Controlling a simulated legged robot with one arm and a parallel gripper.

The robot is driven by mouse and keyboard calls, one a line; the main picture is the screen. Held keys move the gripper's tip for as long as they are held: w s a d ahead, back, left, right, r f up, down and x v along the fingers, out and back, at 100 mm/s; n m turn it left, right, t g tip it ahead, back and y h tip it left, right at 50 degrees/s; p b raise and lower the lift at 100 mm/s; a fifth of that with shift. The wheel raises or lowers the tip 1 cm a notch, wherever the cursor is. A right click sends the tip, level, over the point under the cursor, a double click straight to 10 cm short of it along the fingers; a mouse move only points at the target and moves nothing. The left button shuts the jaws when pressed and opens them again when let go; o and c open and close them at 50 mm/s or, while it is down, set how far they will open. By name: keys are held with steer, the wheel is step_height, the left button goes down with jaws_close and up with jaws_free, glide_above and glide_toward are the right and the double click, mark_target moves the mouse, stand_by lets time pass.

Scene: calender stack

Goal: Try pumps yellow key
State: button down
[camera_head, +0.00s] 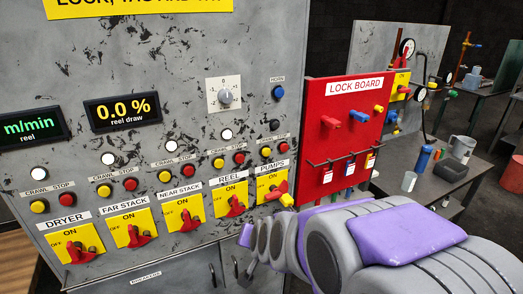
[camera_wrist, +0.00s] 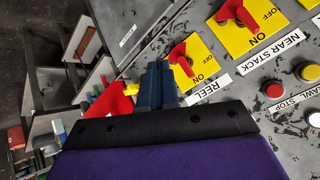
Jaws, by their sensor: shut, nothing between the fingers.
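The PUMPS switch (camera_head: 266,185) is the rightmost yellow plate in the lower row of the grey panel. Its red handle (camera_head: 278,190) sits slanted across the plate. A small yellow piece (camera_head: 287,199) hangs at the handle's lower right; I cannot tell if it is a lock or a key. A yellow piece also shows beside my fingers in the wrist view (camera_wrist: 132,89). My gripper (camera_wrist: 158,70) is shut and empty, in front of the panel left of the REEL switch (camera_wrist: 190,63) in that view. It hides the PUMPS plate there.
The red lock board (camera_head: 343,125) stands right of the panel, with red, blue and yellow pieces on pegs and tags on a rack. NEAR STACK (camera_head: 183,213) is left of REEL.

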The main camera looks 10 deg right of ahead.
mark_target(266, 152)
steer(key=shift+w+d+r+m+t+h+p, duration=0.95)
steer(key=shift+w+d+r+m+t+h, duration=1.5)
steer(key=shift+w+d, duration=1.05)
steer(key=shift+w+d+r+m+t+h+p, duration=0.9)
steer(key=shift+w+d+r+m+t+h, duration=1.1)
steer(key=shift+w+d+h, duration=1.4)
steer(key=w+a+y+p, duration=0.1)
steer(key=w+a+p, duration=0.2)
steer(key=w, duration=0.6)
steer(key=shift+w+a+f, duration=0.2)
steer(key=shift+w+a, duration=0.05)
steer(key=shift+a, duration=0.65)
